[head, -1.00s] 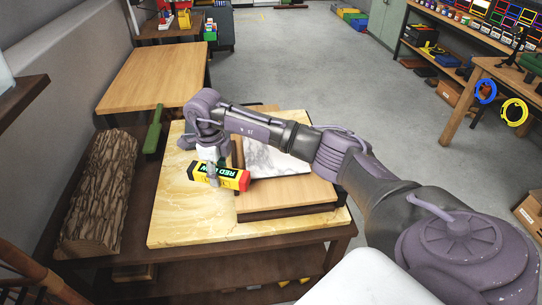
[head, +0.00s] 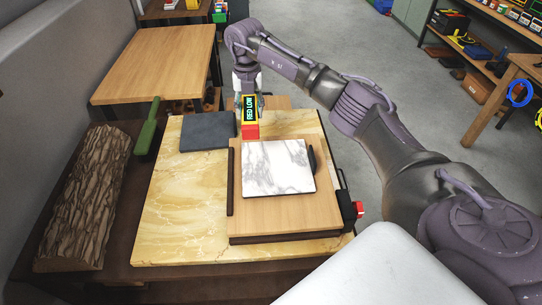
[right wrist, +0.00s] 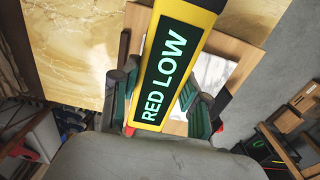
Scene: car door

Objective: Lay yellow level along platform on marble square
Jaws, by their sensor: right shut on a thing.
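The yellow level (head: 250,113), with a dark "RED LOW" label and a red end, is held in my right gripper (head: 248,98) at the far edge of the wooden platform (head: 270,219). Its red end points toward me, and it looks raised; its exact height is unclear. In the right wrist view the level (right wrist: 165,65) runs between the fingers of the gripper (right wrist: 163,98), which are shut on it. The white marble square (head: 278,168) lies on the platform, just nearer than the level. My left gripper is not in view.
The platform rests on a yellow stone slab (head: 185,215) on a dark bench. A dark slate tile (head: 207,131) lies left of the level. A log (head: 85,198) and a green paddle (head: 148,128) are at left. A black-and-red object (head: 352,210) stands at the right edge.

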